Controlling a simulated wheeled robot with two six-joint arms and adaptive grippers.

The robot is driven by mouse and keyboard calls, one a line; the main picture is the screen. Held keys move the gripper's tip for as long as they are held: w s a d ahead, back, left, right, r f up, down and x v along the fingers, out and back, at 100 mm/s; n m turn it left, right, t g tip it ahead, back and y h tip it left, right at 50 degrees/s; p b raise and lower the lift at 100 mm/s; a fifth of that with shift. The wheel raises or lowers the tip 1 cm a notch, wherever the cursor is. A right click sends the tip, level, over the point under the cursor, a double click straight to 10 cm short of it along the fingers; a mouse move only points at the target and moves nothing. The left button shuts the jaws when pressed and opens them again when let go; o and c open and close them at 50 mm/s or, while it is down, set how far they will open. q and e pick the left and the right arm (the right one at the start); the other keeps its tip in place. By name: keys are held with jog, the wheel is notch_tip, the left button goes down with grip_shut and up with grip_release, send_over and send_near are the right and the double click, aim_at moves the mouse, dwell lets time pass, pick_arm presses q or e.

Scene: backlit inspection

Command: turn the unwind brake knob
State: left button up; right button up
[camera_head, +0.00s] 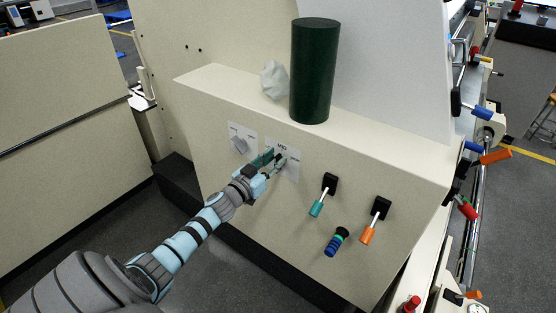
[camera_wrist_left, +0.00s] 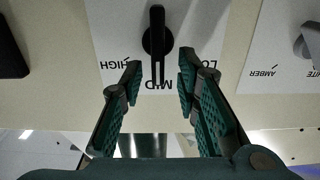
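The black brake knob (camera_wrist_left: 157,42) is on a white plate (camera_wrist_left: 205,35) marked LOW, MID and HIGH, which looks upside down in the left wrist view. Its long bar lies in line with the MID mark. In the head view the plate (camera_head: 294,171) shows on the slanted cream panel, and my gripper largely hides the knob. My left gripper (camera_head: 272,160) is at this plate. In the left wrist view its green fingers (camera_wrist_left: 159,75) are open, one on each side of the bar's MID end, with gaps on both sides. My right gripper is not in view.
A grey knob (camera_head: 239,146) on an AMBER/WHITE plate is just left of the gripper. A dark green cylinder (camera_head: 313,72) and a crumpled white lump (camera_head: 273,80) stand on the ledge above.

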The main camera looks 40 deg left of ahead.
pick_arm(q)
jog(key=shift+c, duration=0.7)
jog(key=shift+d, duration=0.1)
grip_shut()
jog(key=shift+d+m, duration=0.2)
jog(key=shift+m, duration=0.7)
jog(key=shift+d+f+m+b, duration=0.25)
jog(key=shift+d+m, duration=0.05)
jog(key=shift+m, duration=1.35)
jog(key=shift+d+f+m+b, duration=0.2)
jog(key=shift+d+m+b, duration=0.1)
jog(key=shift+m, duration=1.4)
jog(key=shift+d+f+m+b, duration=0.25)
jog(key=shift+m, duration=1.4)
